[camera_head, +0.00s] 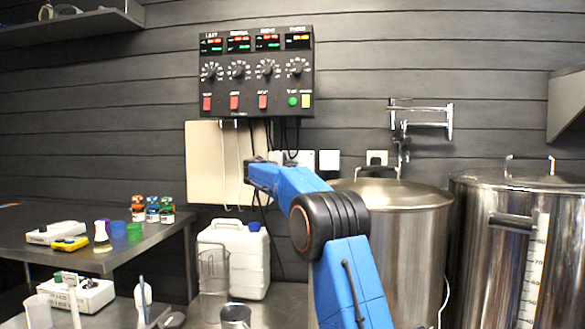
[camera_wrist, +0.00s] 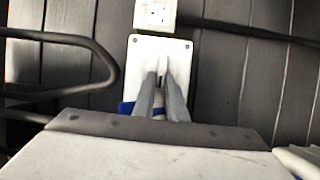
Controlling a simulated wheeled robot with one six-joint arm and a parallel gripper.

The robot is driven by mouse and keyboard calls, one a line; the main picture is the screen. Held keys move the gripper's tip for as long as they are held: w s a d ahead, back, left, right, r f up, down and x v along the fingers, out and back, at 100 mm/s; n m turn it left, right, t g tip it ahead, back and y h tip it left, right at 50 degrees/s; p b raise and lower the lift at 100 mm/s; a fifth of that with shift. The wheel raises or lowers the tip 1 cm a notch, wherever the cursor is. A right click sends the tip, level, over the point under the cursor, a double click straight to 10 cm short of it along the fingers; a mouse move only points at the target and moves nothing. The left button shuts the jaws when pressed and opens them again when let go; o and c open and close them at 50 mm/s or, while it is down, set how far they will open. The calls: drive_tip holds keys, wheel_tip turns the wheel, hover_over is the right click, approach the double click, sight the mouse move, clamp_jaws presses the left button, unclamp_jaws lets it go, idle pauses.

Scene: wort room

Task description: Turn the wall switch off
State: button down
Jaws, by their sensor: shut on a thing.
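In the wrist view, the wall switch is a white plate (camera_wrist: 181,50) on the dark plank wall. My gripper (camera_wrist: 161,80) reaches onto it with its two grey fingers close together, shut on the small switch lever at the plate's middle. The fingers hide most of the lever, so its position cannot be read. In the head view, my blue arm reaches to the wall below the control panel, and the fingertips cannot be made out. White wall plates (camera_head: 329,160) show beside the arm; I cannot tell which one the gripper touches.
A white socket (camera_wrist: 156,13) sits beside the switch plate. The control panel (camera_head: 257,72) hangs above with cables. A dark curved bar (camera_wrist: 105,62) is at the wrist view's left. Steel kettles (camera_head: 400,215) stand right; a white canister (camera_head: 232,258) stands below.

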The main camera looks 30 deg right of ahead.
drive_tip(key=shift+f, duration=0.15)
idle(0.4)
drive_tip(key=c, duration=1.8)
unclamp_jaws()
drive_tip(key=v, duration=1.7)
drive_tip(key=shift+s+f, duration=0.2)
drive_tip(key=shift+a, duration=0.15)
